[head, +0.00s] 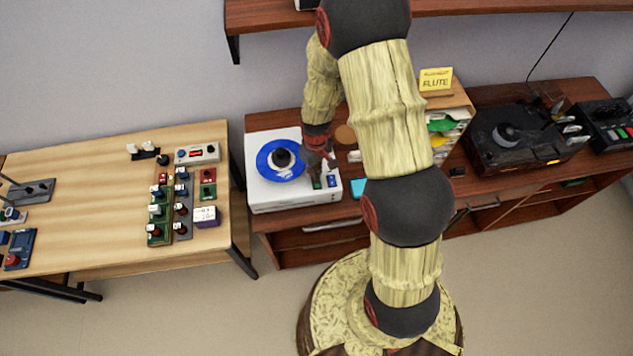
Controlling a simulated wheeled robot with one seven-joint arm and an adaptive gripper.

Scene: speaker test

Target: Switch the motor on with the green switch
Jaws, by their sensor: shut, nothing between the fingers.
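A white box-shaped device (262,198) with a blue disc (268,170) on top stands at the left end of the brown cabinet. A black knob (281,157) sits at the disc's centre. At the device's right front corner is a small green switch (317,184), with a blue switch (332,181) just to its right. My gripper (317,178) is shut and empty, pointing down right over the green switch. I cannot tell whether it touches the switch. My gripper and wrist partly cover the device's right side.
A light wooden table (100,240) with several small switch modules stands to the left. A black turntable-like machine (520,140) sits on the cabinet (290,228) to the right. A divider with a yellow "FLUTE" card (436,80) stands behind my arm. A shelf (470,8) hangs above.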

